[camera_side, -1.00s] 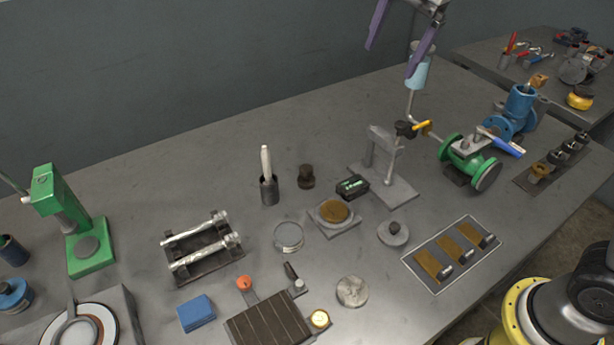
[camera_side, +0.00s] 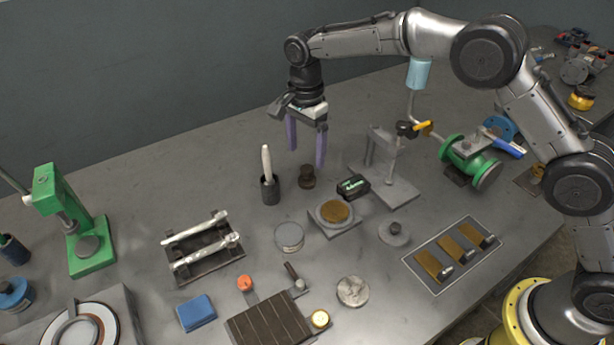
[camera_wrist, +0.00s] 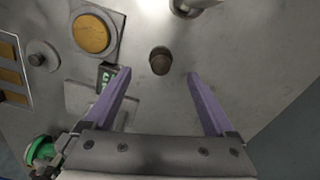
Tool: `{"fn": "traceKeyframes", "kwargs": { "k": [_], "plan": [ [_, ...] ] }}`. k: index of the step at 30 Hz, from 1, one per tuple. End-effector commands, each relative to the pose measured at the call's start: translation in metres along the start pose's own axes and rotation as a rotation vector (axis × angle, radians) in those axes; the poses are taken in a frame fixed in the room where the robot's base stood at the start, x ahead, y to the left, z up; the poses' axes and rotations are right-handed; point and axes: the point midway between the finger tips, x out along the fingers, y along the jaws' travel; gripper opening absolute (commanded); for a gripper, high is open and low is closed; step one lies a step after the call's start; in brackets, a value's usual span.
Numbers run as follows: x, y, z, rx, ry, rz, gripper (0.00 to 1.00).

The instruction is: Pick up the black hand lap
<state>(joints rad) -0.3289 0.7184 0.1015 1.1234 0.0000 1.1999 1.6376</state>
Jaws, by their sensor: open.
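A small dark, near-black knobbed piece (camera_side: 307,178), which I take for the black hand lap, stands upright on the grey bench. In the wrist view its round brown-black top (camera_wrist: 160,64) lies between the fingertips, slightly beyond them. My gripper (camera_side: 307,157) points down above it with its two purple fingers apart and nothing held. In the wrist view my gripper (camera_wrist: 158,74) is also open. I cannot tell the exact height gap.
A dark cup with a pale-handled tool (camera_side: 269,188) stands close left of the lap. A black and green box (camera_side: 353,186), a plate with a brown disc (camera_side: 335,212) and a grey stand (camera_side: 393,180) are to the right. A grey disc with a dark knob (camera_side: 394,232) lies further right.

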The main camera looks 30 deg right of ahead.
Motion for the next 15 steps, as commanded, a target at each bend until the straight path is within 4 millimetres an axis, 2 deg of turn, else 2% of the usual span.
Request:
{"fn": "traceKeyframes", "kwargs": {
  "k": [3, 11, 15],
  "plan": [
    [0.018, 0.000, -0.001, 0.000, 0.000, 0.001, 0.90],
    [0.035, 0.000, -0.002, 0.001, 0.000, 0.001, 0.90],
    [0.056, -0.001, -0.006, 0.001, 0.000, 0.003, 0.90]
  ]
}}
